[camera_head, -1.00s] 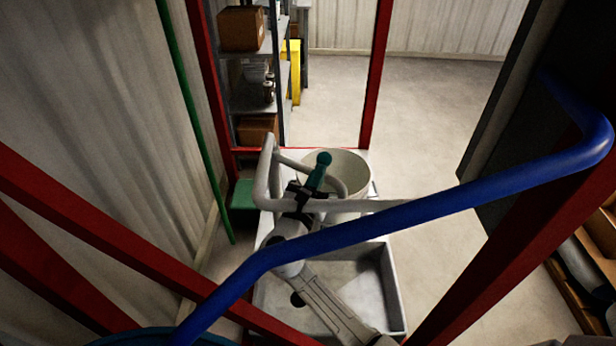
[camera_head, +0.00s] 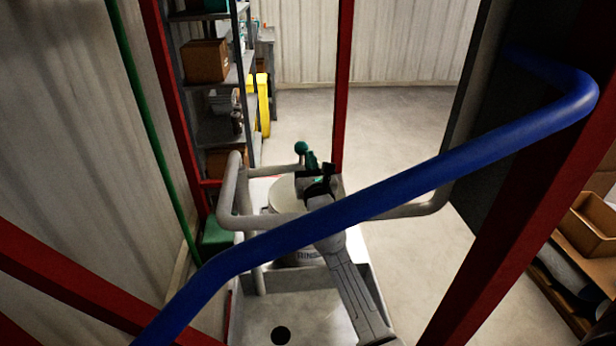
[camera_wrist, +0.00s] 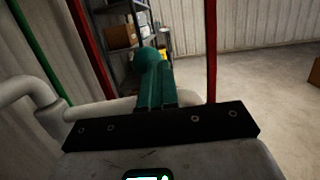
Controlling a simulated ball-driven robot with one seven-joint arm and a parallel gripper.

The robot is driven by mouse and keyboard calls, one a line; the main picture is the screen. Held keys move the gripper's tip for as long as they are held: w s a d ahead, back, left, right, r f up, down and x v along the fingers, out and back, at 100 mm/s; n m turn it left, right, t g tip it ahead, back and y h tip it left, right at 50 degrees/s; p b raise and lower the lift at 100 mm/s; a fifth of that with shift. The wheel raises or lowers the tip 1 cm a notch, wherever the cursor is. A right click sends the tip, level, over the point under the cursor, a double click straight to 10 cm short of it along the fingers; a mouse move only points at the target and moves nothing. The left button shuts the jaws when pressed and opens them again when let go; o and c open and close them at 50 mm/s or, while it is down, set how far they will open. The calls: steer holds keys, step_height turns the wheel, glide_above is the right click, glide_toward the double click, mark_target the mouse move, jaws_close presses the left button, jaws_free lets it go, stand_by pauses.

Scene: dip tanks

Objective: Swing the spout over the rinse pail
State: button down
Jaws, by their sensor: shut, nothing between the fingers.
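The spout (camera_head: 273,171) is a pale grey pipe running right from an upright pipe, with a round teal knob (camera_head: 300,148) near its right end. The knob also shows in the wrist view (camera_wrist: 151,60). The rinse pail (camera_head: 309,257), off-white with partly covered dark lettering, stands below and in front of the spout; my arm hides part of it. My gripper (camera_head: 312,160) is shut and empty, its teal fingers just right of the knob in the head view. In the wrist view the fingertips overlap the knob; I cannot tell whether they touch. The spout's outlet is hidden.
A thick blue tube (camera_head: 400,188) crosses the foreground, with red posts (camera_head: 342,80) around. A grey rail (camera_head: 228,195) bends around the tank area. A pale basin (camera_head: 310,320) with a dark drain lies in front. Open floor (camera_head: 395,130) lies beyond.

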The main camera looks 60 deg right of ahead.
steer(key=shift+w+d+f+n+t+y+b, duration=0.1)
steer(key=shift+w+d+n+t+y+b, duration=0.75)
steer(key=shift+b, duration=0.25)
steer(key=shift+w+d+n+t+y+b, duration=0.6)
steer(key=shift+d+t+y+b, duration=0.25)
steer(key=shift+d+y+b, duration=0.2)
steer(key=w+d+n+t+y+b, duration=0.3)
steer(key=w+d+n+y+b, duration=0.1)
steer(key=w+y+b, duration=0.3)
steer(key=shift+r+n+y+b, duration=0.25)
steer(key=shift+n+y+b, duration=0.4)
steer(key=shift+b, duration=0.25)
steer(key=shift+w+r, duration=0.15)
steer(key=shift+w, duration=0.05)
steer(key=d+v, duration=0.1)
steer(key=v, duration=1)
steer(key=shift+s+f+p, duration=0.4)
steer(key=shift+f, duration=0.05)
steer(key=shift+a, duration=0.1)
